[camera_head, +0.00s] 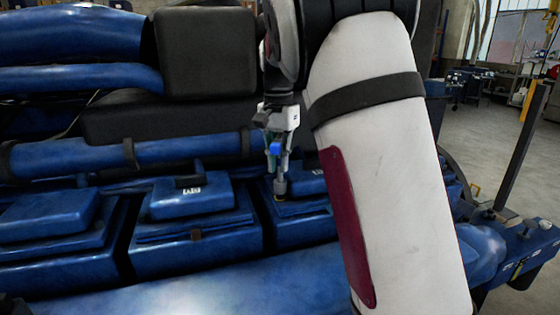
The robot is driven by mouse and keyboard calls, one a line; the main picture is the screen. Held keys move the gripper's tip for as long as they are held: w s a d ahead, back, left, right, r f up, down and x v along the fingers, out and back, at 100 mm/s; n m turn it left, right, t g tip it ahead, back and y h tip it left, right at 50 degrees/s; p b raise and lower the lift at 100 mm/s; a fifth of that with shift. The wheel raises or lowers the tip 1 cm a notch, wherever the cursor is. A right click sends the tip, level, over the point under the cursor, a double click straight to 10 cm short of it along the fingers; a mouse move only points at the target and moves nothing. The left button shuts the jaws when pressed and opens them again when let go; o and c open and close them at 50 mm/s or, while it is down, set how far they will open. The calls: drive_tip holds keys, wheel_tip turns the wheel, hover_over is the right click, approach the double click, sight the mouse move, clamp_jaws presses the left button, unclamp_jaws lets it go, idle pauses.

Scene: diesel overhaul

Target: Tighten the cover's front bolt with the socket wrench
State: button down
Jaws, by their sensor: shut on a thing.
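My gripper (276,150) points down, left of my arm in the head view. It is shut on the socket wrench (280,187), a slim upright tool with a dark grey lower end. The front bolt cannot be made out under the socket. I cannot tell whether the socket is seated on it or just above it. My arm hides the right part of this cover.
More blue engine covers stand in a row to the left, one with a label and a dark handle (190,181). A blue pipe (70,157) runs behind them, below a black block (205,52). A dark post (525,145) stands at the right. Open floor (500,150) lies beyond.

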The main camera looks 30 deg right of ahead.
drive_tip(key=shift+f, duration=0.1)
drive_tip(key=shift+f, duration=0.6)
drive_tip(key=m, duration=0.5)
drive_tip(key=shift+m, duration=0.4)
drive_tip(key=shift+d+n, duration=0.1)
drive_tip(key=shift+n, duration=0.3)
drive_tip(key=shift+r, duration=0.15)
drive_tip(key=shift+r, duration=1.55)
